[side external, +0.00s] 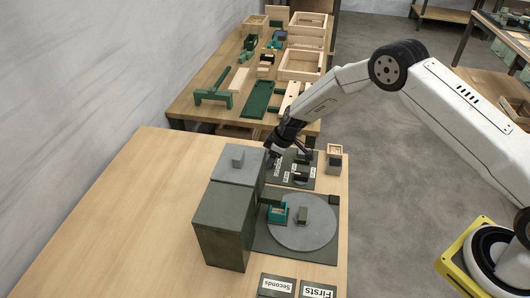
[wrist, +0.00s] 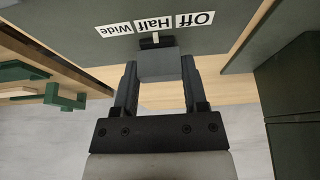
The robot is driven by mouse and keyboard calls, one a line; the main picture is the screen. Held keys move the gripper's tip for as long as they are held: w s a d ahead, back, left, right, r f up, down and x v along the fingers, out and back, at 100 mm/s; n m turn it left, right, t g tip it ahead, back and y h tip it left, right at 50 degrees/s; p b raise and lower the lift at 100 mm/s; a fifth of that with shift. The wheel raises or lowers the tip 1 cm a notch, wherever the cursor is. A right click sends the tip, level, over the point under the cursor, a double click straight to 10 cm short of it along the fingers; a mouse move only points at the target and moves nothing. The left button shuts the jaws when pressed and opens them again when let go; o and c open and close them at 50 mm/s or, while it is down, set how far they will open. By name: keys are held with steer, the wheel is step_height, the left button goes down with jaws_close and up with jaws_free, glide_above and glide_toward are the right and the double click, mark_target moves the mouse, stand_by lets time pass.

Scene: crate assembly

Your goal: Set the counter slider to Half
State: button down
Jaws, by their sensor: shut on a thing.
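The counter slider's grey knob (wrist: 157,62) is between the two fingers of my gripper (wrist: 158,80), which is shut on it in the wrist view. A dark slider piece with a pale mark shows just beyond the knob. It lines up with the Half label (wrist: 153,25), between the Wide label (wrist: 113,30) and the Off label (wrist: 196,18). In the side view my gripper (side external: 273,158) is low at the left part of the dark control panel (side external: 304,184), behind the grey-topped box. The box and gripper hide the knob there.
A dark green box (side external: 222,228) and its grey-topped neighbour (side external: 237,165) stand close to my gripper. The table (side external: 120,220) is clear at left.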

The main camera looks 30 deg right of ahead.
mark_target(280, 167)
steer(key=shift+c, duration=0.6)
jaws_free()
steer(key=shift+r, duration=0.15)
steer(key=v, duration=0.7)
steer(key=shift+r, duration=0.2)
steer(key=shift+s+d, duration=0.1)
steer(key=shift+s, duration=0.05)
